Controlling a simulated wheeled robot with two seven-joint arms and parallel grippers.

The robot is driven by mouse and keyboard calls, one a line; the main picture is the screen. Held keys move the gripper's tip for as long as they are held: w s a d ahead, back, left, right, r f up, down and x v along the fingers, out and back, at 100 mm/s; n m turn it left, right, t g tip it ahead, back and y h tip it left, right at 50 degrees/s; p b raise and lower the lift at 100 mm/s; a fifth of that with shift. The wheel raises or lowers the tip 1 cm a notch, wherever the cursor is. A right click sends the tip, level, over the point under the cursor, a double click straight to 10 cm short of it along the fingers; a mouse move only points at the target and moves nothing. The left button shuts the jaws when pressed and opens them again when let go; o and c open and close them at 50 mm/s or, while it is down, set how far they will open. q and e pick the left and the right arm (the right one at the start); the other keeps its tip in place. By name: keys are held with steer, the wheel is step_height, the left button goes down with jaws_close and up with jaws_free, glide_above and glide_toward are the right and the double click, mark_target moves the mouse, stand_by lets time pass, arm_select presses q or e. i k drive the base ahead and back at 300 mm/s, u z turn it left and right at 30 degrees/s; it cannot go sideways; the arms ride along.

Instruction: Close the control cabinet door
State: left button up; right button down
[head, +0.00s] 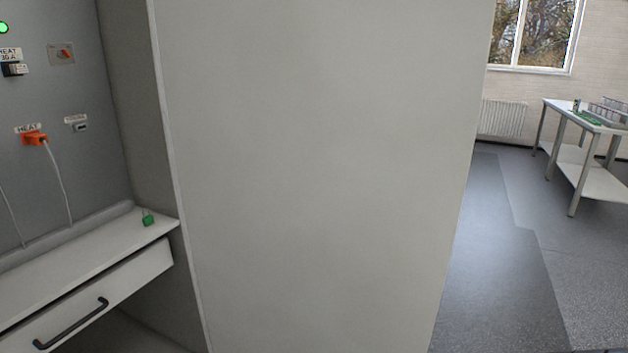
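The control cabinet (122,110) stands at the left, with its inside in sight. A large, plain, pale grey panel (320,170) fills the middle of the head view and joins the cabinet's right front edge. It looks like the cabinet door, standing open. Its top and bottom edges are outside the picture, and no handle shows on it. Neither of my grippers is in view.
Inside the cabinet are an orange plug (35,138) with a cable, a ledge (85,250) with a small green item (148,220), and a drawer handle (70,323). Clear floor (500,270) lies right of the panel. A workbench (590,120) stands far right.

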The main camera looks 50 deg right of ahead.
mark_target(323, 149)
steer(key=u, duration=0.05)
steer(key=k, duration=0.7)
steer(key=z, duration=2.75)
steer(key=i, duration=4.4)
steer(key=u, duration=4.15)
steer(key=i, duration=0.55)
steer(key=u, duration=0.05)
steer(key=k, duration=0.3)
steer(key=z, duration=0.1)
